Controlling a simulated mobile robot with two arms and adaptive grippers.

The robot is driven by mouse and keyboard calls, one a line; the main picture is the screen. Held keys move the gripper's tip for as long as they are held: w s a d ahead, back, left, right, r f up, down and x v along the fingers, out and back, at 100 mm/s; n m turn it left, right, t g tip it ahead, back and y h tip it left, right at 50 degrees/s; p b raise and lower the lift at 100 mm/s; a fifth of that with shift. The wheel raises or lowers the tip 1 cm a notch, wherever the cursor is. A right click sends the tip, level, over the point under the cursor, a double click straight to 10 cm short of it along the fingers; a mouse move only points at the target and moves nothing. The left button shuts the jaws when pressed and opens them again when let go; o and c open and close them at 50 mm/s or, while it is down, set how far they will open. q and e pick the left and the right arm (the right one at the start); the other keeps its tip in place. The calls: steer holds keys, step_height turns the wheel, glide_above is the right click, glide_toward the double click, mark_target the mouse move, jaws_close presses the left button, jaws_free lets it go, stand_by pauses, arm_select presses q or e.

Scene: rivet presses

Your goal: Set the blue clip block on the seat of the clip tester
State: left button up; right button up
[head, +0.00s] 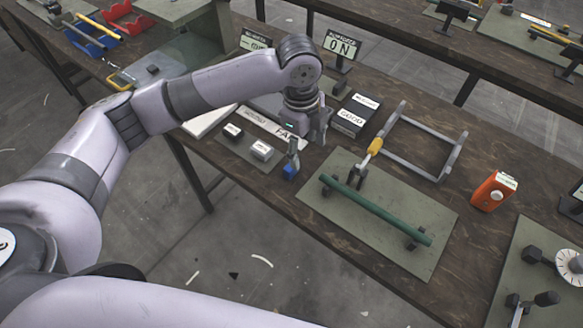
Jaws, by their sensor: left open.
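A small blue block (290,171), which looks like the blue clip block, stands at the right end of a row of small blocks near the table's front edge. A narrow grey upright piece shows just above it; I cannot tell whether it is part of the block or a finger. My left gripper (307,137) is open, pointing down, above and slightly right of the blue block. I see no sure grip on it. A green base plate (395,240) with a green bar lies to the right; I cannot tell whether it is the clip tester. My right gripper is out of view.
A dark box marked GOOD (353,117), a grey frame with a yellow handle (375,146) and an orange device (493,191) stand further right. An ON sign (341,44) stands behind.

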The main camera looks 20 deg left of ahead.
arm_select(q)
step_height(320, 180, up, 4)
steer(key=y, duration=0.1)
glide_above(288, 164)
steer(key=shift+m, duration=0.3)
steer(key=f+p, duration=0.1)
steer(key=f, duration=0.6)
steer(key=f+p, duration=0.1)
steer(key=f, duration=0.3)
steer(key=shift+s+d+f+p, duration=0.1)
steer(key=shift+d+f+p, duration=0.15)
steer(key=shift+d+p, duration=0.1)
steer(key=f, duration=0.1)
steer(key=f+p, duration=0.1)
steer(key=f, duration=0.2)
steer(key=shift+w+a+f+p, duration=0.2)
steer(key=shift+a+f+p, duration=0.1)
steer(key=shift+a+p, duration=0.1)
steer(key=shift+f, duration=0.45)
steer(key=c, duration=1.1)
steer(key=shift+r, duration=0.1)
